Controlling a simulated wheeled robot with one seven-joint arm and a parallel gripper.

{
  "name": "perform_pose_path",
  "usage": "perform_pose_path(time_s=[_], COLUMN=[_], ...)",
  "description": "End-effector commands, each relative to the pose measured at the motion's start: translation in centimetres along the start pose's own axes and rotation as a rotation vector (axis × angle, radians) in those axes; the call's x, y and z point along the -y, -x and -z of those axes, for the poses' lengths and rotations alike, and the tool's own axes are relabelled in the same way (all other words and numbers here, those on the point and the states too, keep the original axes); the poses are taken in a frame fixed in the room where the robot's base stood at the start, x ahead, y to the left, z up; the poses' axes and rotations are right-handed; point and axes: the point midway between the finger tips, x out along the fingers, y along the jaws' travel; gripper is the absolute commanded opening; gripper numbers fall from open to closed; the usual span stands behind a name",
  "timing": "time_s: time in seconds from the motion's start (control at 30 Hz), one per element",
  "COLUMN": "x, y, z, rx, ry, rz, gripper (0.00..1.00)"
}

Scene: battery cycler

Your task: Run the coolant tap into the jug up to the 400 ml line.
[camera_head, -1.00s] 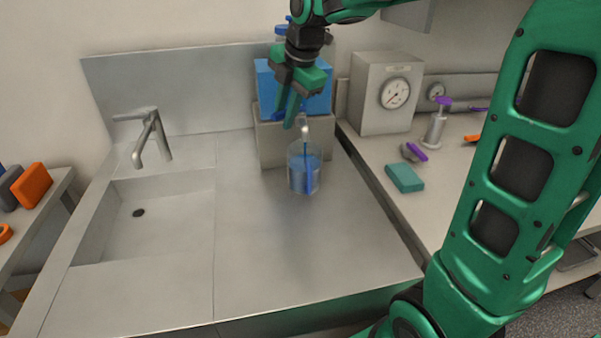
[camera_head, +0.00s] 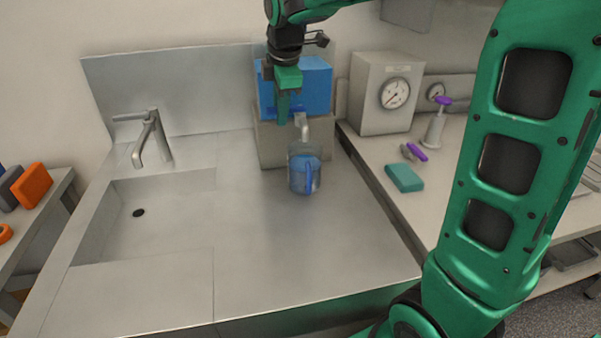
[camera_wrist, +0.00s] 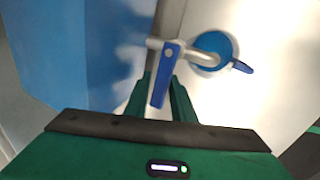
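The clear jug (camera_head: 304,177) stands upright on the steel counter under the coolant tap's spout (camera_head: 302,125). It holds blue liquid and has a blue handle; its graduation lines are too small to read. In the wrist view the jug (camera_wrist: 213,40) shows from above, with the spout (camera_wrist: 205,60) over it. No stream is visible below the spout. The blue tap lever (camera_wrist: 163,82) lies between my gripper's fingers, which look closed on it. In the head view my gripper (camera_head: 284,118) points down in front of the blue tank (camera_head: 312,88), hiding the lever.
A sink (camera_head: 140,235) with its own grey faucet (camera_head: 152,140) lies left. A gauge box (camera_head: 380,98), a teal block (camera_head: 404,178) and a purple-topped bottle (camera_head: 435,125) stand on the right bench. The counter in front of the jug is clear.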

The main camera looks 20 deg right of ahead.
Motion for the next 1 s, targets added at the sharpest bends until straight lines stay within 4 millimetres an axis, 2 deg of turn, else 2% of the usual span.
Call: perform_pose_path(time_s=[0.07,0.1,0.43,1.0], x=[-0.1,-0.2,-0.1,-0.4], y=[0.0,0.0,0.3,6.0], z=[-0.1,-0.1,0.0,0.0], rx=[0.000,0.000,0.000,-0.001], ry=[-0.002,-0.002,0.000,0.001], rz=[-0.004,-0.004,-0.003,-0.004], gripper=[0.18,0.27,0.27,0.27])
